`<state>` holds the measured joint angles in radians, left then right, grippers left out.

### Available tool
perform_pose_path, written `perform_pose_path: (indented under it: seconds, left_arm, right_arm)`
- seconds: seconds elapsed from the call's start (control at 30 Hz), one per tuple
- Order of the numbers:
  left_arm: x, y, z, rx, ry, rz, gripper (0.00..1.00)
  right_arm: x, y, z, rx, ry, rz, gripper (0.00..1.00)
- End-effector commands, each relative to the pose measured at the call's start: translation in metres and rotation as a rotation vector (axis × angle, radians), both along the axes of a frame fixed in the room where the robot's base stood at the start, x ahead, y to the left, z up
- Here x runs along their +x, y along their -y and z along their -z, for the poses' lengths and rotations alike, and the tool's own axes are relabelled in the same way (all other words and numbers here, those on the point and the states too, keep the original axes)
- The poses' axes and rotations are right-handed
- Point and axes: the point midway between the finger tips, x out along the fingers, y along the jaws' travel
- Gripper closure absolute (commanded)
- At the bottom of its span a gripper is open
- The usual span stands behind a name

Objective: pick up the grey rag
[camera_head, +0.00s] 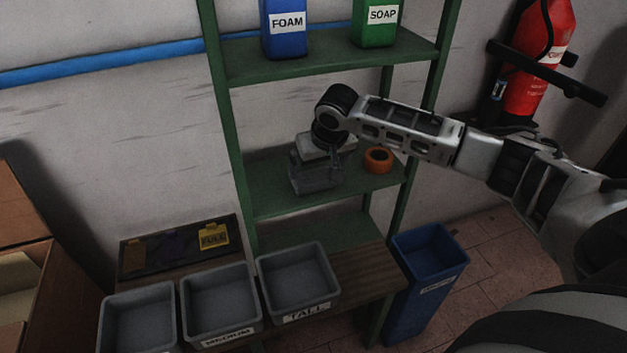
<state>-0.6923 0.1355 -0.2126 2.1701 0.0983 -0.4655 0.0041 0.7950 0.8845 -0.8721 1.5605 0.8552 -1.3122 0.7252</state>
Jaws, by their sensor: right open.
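A dark grey piece (316,181), which seems to be the grey rag, lies on the middle green shelf, left of an orange ring-shaped roll. Its upper part is covered by my right gripper (322,163), so its outline is hard to separate from the fingers. My right arm reaches in from the right and bends down at the black wrist, with the open gripper directly over the grey piece. I cannot tell whether the fingers touch it. My left gripper is out of view.
The orange roll (378,160) sits close to the gripper's right. A blue FOAM container (285,42) and green SOAP container (375,38) stand on the shelf above. Grey bins (298,276) line the bench below, beside a blue bin (428,262). A fire extinguisher (535,65) hangs right.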

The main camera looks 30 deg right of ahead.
Motion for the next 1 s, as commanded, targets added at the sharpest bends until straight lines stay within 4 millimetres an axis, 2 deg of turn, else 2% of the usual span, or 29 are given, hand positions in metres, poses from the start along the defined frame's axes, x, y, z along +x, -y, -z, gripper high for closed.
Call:
perform_pose_path:
  seconds: [0.4,0.67,0.7,0.8,1.0]
  left_arm:
    - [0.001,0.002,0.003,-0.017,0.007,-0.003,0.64]
    - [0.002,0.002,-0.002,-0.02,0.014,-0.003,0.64]
    - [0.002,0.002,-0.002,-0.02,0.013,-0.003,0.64]
    - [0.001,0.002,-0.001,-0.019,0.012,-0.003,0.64]
    - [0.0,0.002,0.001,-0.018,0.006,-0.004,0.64]
  right_arm:
    - [0.023,0.003,0.049,-0.001,0.001,-0.005,0.0]
    - [0.025,0.004,0.052,-0.002,0.002,-0.006,0.0]
    - [0.025,0.004,0.052,-0.002,0.002,-0.006,0.06]
    - [0.024,0.004,0.052,-0.002,0.002,-0.006,0.31]
    - [0.024,0.004,0.052,-0.002,0.002,-0.006,0.32]
